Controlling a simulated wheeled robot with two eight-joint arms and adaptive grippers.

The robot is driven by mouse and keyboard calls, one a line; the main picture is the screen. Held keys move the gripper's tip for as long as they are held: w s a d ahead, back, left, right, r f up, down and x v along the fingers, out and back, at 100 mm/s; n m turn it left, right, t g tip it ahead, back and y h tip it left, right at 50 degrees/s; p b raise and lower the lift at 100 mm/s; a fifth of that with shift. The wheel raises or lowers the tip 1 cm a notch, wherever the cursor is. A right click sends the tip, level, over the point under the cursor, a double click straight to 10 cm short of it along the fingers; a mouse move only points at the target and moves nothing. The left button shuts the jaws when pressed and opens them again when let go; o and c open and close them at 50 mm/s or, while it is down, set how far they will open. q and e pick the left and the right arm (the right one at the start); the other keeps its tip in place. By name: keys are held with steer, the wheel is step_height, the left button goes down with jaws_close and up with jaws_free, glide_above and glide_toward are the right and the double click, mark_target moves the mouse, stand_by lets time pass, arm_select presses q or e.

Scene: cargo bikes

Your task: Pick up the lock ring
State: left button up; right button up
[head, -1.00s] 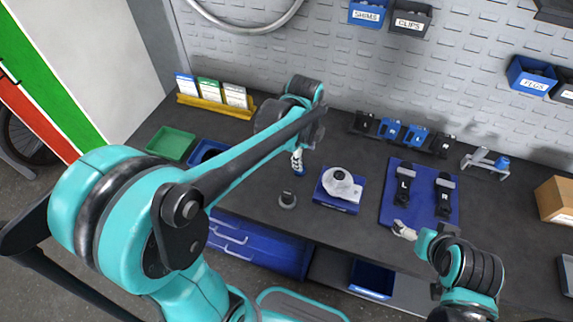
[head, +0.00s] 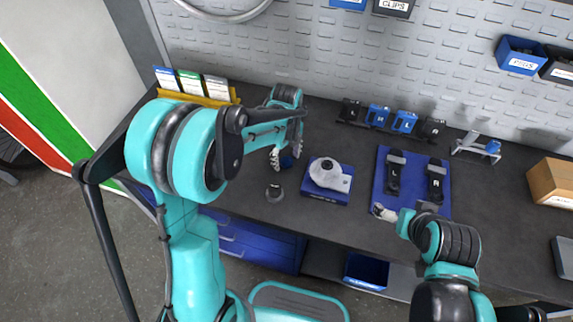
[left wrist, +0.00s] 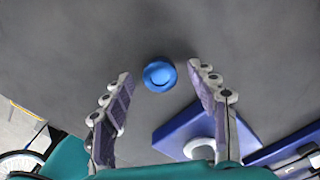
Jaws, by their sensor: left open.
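A small round blue piece (head: 287,162), which I take to be the lock ring, sits on the dark bench. It shows as a blue disc (left wrist: 160,75) in the left wrist view. My left gripper (head: 285,152) is open above it. In the left wrist view its fingertips (left wrist: 160,80) stand on either side of the disc, with gaps and no visible contact. My right gripper (head: 382,212) is by the lower left edge of the blue mat (head: 411,207); its fingers are too small to judge.
A white round fixture (head: 325,172) sits on a blue base (head: 318,196) to the right. Blue and black holders (head: 379,118) line the back. A cardboard box (head: 551,183) is far right.

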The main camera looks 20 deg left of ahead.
arm_select(q)
steer(key=c, duration=1)
steer(key=shift+c, duration=0.2)
